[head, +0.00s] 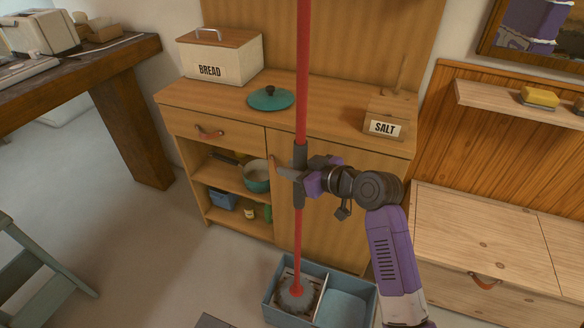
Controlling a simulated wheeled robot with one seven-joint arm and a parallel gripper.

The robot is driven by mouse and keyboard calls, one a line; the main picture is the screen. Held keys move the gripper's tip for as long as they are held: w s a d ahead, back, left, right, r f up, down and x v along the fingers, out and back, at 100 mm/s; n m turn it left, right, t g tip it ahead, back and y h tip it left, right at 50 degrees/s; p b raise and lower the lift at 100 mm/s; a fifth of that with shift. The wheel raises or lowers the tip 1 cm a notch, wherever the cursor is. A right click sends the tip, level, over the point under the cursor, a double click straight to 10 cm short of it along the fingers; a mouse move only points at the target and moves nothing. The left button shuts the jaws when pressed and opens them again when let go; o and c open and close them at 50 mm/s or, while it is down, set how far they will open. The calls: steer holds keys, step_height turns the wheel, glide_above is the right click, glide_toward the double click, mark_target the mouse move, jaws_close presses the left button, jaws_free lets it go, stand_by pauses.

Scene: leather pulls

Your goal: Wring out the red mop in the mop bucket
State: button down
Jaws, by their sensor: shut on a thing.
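The red mop (302,95) has a long red handle that stands almost upright and runs out of the top of the picture. My gripper (299,174) is shut on the handle at a dark sleeve partway down. The mop's grey head (296,295) is in the left compartment of the blue mop bucket (352,279), over a light-framed part there. I cannot tell how firmly the head presses down. The right compartment looks pale blue inside, with no mop in it. The bucket stands on the floor, its lower edge cut off by the picture.
A wooden cabinet (335,215) stands close behind the mop, with a bread box (220,57), teal lid (271,98) and salt box (391,113) on top. A wooden chest (500,240) is at right. A stool (40,275) is at lower left. Floor left of the bucket is mostly clear.

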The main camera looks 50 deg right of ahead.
steer(key=shift+s+f+p, duration=0.1)
steer(key=shift+f+p, duration=0.1)
steer(key=shift+p, duration=0.3)
steer(key=shift+r+p, duration=0.45)
steer(key=shift+r, duration=0.35)
step_height(320, 180, up, 14)
steer(key=p, duration=1.1)
steer(key=shift+p, duration=0.35)
